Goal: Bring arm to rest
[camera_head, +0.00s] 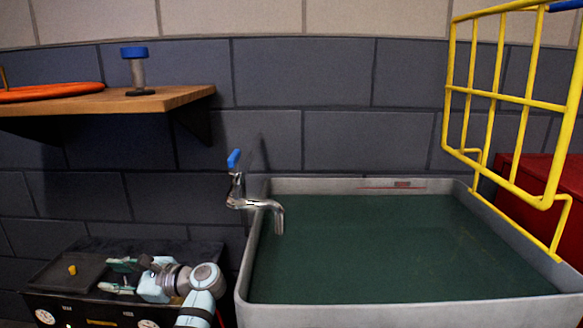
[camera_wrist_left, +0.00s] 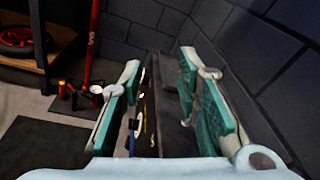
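My left gripper (camera_head: 112,277) is at the lower left of the head view, above a black box (camera_head: 60,297) with dials on its front. Its two green-and-white fingers are apart with nothing between them. In the left wrist view the same gripper (camera_wrist_left: 160,80) shows open, with the black box (camera_wrist_left: 151,112) seen beyond and between the fingers. I cannot tell how high the gripper is above the box. My right gripper is not in view.
A grey tank (camera_head: 400,314) of dark green liquid stands right of my arm, with a blue-handled tap (camera_head: 262,204) at its left edge. A yellow wire frame (camera_head: 497,95) is at right. A wooden shelf (camera_head: 170,98) holds a blue-topped post (camera_head: 137,70) and orange ring (camera_head: 50,91).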

